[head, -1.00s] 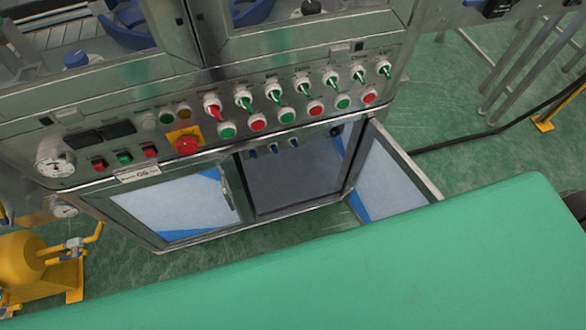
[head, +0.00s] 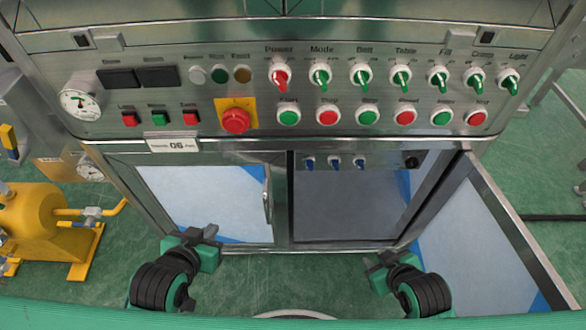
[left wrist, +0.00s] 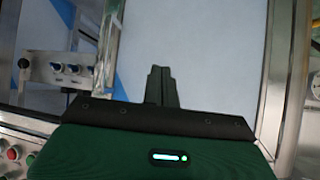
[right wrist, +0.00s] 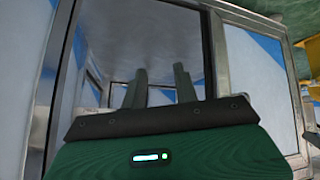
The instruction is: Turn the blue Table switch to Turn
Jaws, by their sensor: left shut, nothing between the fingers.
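Three small blue switches (head: 335,163) sit in a row on a panel inside the open lower cabinet. Their labels are too small to read, so I cannot tell which is Table. Two blue switches (left wrist: 65,68) also show in the left wrist view. On the upper panel, the switch under the word Table (head: 401,78) is green and white. My left gripper (head: 210,232) is shut and empty, low before the closed left door. My right gripper (head: 380,260) is open and empty, below and right of the blue switches. Neither touches a switch.
The right cabinet door (head: 475,250) stands open towards me. The left door (head: 205,200) is closed. Green buttons, red buttons and a red emergency knob (head: 235,121) line the upper panel. A yellow tank (head: 30,215) stands at the left. The cabinet opening is clear.

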